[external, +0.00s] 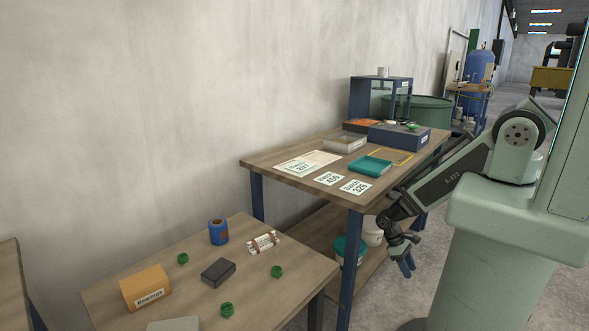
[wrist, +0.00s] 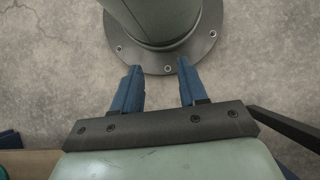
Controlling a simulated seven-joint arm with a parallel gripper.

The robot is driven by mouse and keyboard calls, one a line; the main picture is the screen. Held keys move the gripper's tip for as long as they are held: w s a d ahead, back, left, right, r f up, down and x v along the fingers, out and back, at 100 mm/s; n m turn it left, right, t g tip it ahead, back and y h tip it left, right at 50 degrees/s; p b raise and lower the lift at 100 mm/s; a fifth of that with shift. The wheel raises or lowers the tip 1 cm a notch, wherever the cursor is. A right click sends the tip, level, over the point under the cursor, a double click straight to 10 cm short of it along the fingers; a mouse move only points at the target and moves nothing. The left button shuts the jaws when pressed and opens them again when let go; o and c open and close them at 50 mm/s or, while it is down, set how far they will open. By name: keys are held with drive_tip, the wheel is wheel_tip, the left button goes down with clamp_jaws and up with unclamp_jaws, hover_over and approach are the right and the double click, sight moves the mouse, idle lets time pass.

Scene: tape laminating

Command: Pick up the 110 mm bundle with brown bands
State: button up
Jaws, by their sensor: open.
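A small pale bundle with brown bands (external: 263,243) lies on the low wooden table (external: 150,262) in the external view, near that table's back right edge. Its exact length cannot be read from the picture. My gripper (external: 408,266) hangs to the right of the taller table, well away from the bundle, with its fingers pointing down. In the wrist view my gripper (wrist: 160,88) is open, with its two blue fingers apart and nothing between them. The bundle is not in the wrist view.
Around the bundle stand a blue and brown roll (external: 218,231), a dark box (external: 218,271), a bearings box (external: 146,288) and several green rings (external: 277,272). The taller table (external: 262,160) holds labelled sheets and a teal tray (external: 370,167). My base (wrist: 150,55) is close below the fingers.

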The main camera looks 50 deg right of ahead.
idle(0.3)
drive_tip(key=o, duration=0.5)
drive_tip(key=shift+c, duration=0.2)
